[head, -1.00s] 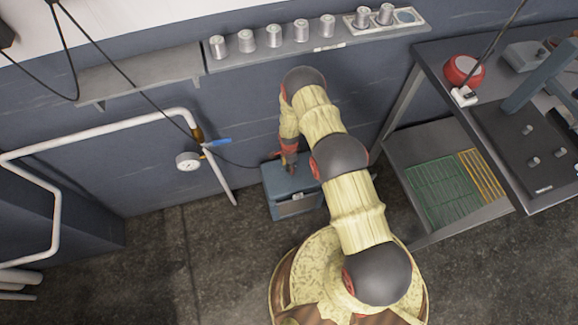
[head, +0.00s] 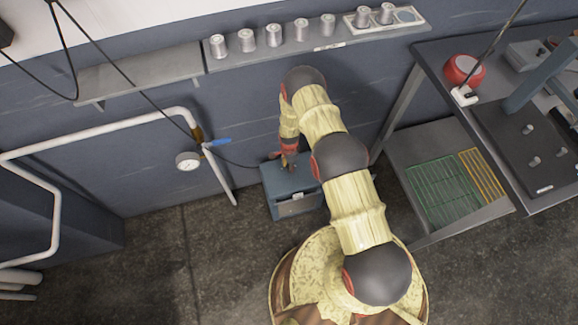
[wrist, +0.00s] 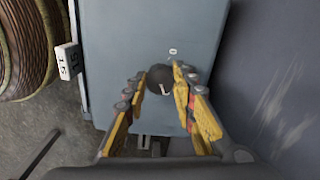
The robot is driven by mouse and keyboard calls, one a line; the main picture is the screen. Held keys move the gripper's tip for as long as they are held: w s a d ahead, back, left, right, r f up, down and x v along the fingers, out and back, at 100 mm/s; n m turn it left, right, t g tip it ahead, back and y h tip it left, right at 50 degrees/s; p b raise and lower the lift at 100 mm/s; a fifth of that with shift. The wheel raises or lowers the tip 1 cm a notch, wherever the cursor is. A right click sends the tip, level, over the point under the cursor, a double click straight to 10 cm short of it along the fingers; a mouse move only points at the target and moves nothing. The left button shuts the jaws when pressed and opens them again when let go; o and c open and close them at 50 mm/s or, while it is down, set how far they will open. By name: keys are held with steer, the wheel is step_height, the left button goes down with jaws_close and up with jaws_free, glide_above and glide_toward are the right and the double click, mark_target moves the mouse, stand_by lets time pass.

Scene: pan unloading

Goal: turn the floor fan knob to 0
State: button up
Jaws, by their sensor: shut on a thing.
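The floor fan's housing is a blue-grey box (head: 278,204) on the floor by the wall. Its top face (wrist: 120,35) fills the middle of the wrist view. A dark round knob (wrist: 159,76) sits on that face, with a white mark at its lower edge in the picture. A printed 0 (wrist: 173,51) shows just above and right of the knob, away from that mark. My gripper (wrist: 160,73) is shut on the knob, one yellow-padded finger on each side. In the head view my gripper (head: 288,161) is over the box top and hides the knob.
A white pipe with a gauge (head: 188,161) and blue valve handle (head: 216,142) is left of the box. A metal table (head: 430,62) with a lower shelf stands at right. A wall shelf (head: 290,48) holds several cans. A white tag (wrist: 69,62) sticks out beside the box.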

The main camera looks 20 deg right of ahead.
steer(key=n+b, duration=0.1)
steer(key=n, duration=0.2)
steer(key=shift+n, duration=0.4)
steer(key=n+b, duration=0.1)
steer(key=n, duration=0.2)
steer(key=shift+n, duration=0.3)
steer(key=n+b, duration=0.2)
steer(key=n, duration=0.5)
steer(key=shift+s+d, duration=0.1)
steer(key=shift+d, duration=0.05)
steer(key=n, duration=0.5)
steer(key=shift+n+b, duration=0.4)
steer(key=n, duration=0.5)
steer(key=shift+d+n+b, duration=0.1)
steer(key=shift+n+b, duration=0.25)
steer(key=shift+n, duration=0.05)
steer(key=o, duration=1.2)
steer(key=shift+c, duration=0.2)
step_height(320, 180, up, 12)
